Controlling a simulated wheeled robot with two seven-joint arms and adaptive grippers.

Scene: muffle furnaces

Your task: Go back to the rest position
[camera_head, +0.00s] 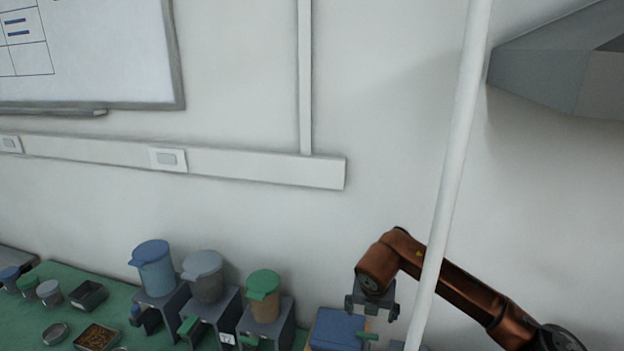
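My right arm comes in from the right with copper-brown links. Its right gripper (371,309) hangs pointing down, with its two fingers apart. It is in front of or above a blue-topped box (336,331) at the bottom of the view; I cannot tell whether they touch. Nothing shows between the fingers. My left gripper is not in view.
A green bench top (106,310) holds lidded containers on grey stands: blue (155,270), grey (205,280) and green-lidded (264,298). Small jars and dishes stand at left. A white pole (456,165) crosses in front of my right arm. A grey hood (560,65) is at upper right.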

